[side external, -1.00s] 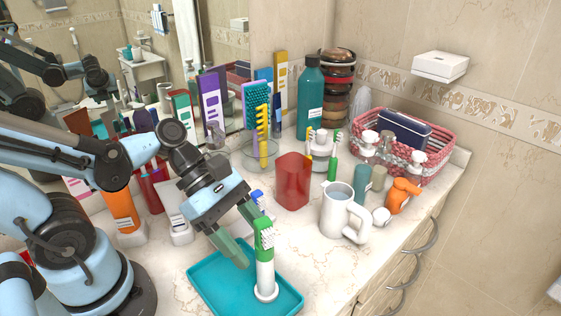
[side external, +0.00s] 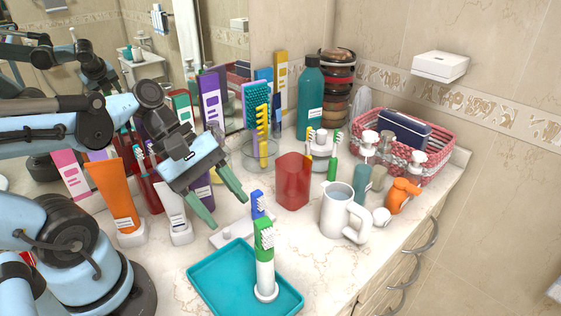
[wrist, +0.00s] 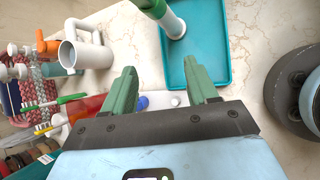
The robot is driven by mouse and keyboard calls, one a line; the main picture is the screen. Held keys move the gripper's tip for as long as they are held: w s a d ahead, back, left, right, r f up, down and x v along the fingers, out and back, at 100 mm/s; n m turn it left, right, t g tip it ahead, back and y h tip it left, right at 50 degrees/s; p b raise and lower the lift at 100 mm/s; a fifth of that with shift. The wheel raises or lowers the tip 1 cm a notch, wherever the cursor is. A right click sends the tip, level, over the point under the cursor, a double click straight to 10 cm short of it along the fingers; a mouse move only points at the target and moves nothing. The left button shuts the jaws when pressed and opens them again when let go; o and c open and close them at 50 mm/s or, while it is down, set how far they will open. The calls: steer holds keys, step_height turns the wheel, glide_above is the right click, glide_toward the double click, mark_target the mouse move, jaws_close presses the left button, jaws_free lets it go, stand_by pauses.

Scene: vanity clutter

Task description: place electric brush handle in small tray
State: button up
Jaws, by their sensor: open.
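An electric brush handle (side external: 265,272), white with a green upper part, stands upright on its round white base in the teal small tray (side external: 205,282). In the wrist view the brush (wrist: 172,22) stands inside the tray (wrist: 222,40), near its left edge. My gripper (side external: 228,213) is open and empty, raised above the counter behind the tray, apart from the brush. In the wrist view both fingers of my gripper (wrist: 161,88) are spread with nothing held between them.
A red cup (side external: 293,183) and a white mug (side external: 338,210) stand right of my gripper. An orange tube (side external: 117,198) and a white tube (side external: 175,215) stand to the left. A pink basket (side external: 440,150) is at the back right.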

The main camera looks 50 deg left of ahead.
steer(key=w+a+m+t+y, duration=0.4)
steer(key=w+a+m+y, duration=0.1)
steer(key=m, duration=1.2)
steer(key=shift+w+a+r+y, duration=0.15)
steer(key=shift+w+y, duration=0.65)
steer(key=shift+w, duration=0.25)
